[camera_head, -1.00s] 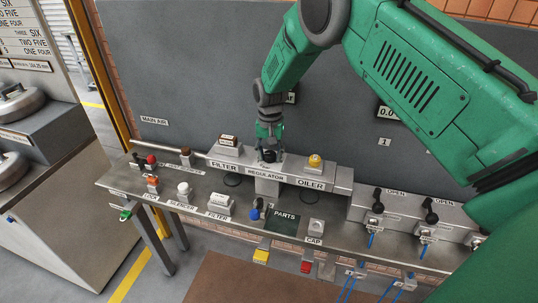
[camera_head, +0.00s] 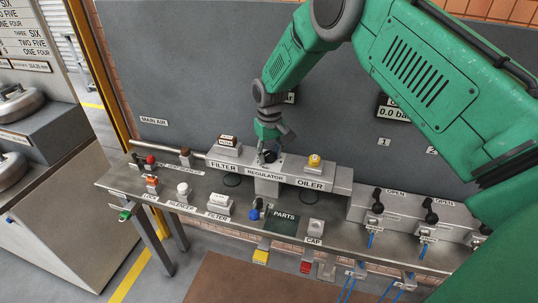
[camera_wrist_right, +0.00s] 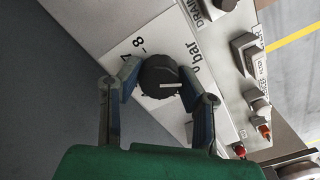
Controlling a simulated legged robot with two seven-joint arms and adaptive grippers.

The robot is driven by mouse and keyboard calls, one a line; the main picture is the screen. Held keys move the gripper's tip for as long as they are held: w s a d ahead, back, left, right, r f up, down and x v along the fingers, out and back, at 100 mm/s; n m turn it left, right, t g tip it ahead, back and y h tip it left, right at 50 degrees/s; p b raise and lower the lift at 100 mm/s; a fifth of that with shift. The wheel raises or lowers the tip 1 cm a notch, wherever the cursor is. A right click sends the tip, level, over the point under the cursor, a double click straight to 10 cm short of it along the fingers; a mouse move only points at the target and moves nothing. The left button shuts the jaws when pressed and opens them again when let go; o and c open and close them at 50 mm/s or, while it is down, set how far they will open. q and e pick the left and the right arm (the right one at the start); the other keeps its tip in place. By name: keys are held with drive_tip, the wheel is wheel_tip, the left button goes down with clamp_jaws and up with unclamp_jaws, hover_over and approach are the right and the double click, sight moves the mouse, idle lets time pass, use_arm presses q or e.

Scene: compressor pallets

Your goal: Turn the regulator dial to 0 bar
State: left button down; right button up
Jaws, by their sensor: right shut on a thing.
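The regulator dial (camera_wrist_right: 160,82) is a round black knob with a white pointer line, set on a white scale plate (camera_wrist_right: 128,52) with printed numbers and "bar". My right gripper (camera_wrist_right: 158,88) has its two fingers on opposite sides of the dial and is shut on it. In the right wrist view the pointer line lies nearly level, toward the right finger. In the head view the dial (camera_head: 268,156) sits above the REGULATOR label (camera_head: 265,174), partly hidden by the right gripper (camera_head: 268,146). The wall readout (camera_head: 393,112) shows "0.0 ba", its right end covered by my arm. My left gripper is not seen.
The filter block (camera_head: 228,142) stands left of the dial and the oiler's yellow cap (camera_head: 314,160) right of it. Labelled small parts and a blue fitting (camera_head: 255,212) sit on the bench front. Black-handled OPEN valves (camera_head: 377,200) are at the right.

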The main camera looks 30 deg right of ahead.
sight(269, 152)
drive_tip(key=shift+w+r, duration=0.25)
drive_tip(key=shift+w, duration=0.05)
drive_tip(key=o, duration=0.9)
drive_tip(key=shift+o, duration=1.2)
drive_tip(key=shift+f, duration=0.2)
drive_tip(key=shift+s+r, duration=0.1)
drive_tip(key=shift+r, duration=0.05)
wheel_tip(269, 152, up, 12)
drive_tip(key=shift+f, duration=0.25)
drive_tip(key=shift+d, duration=0.1)
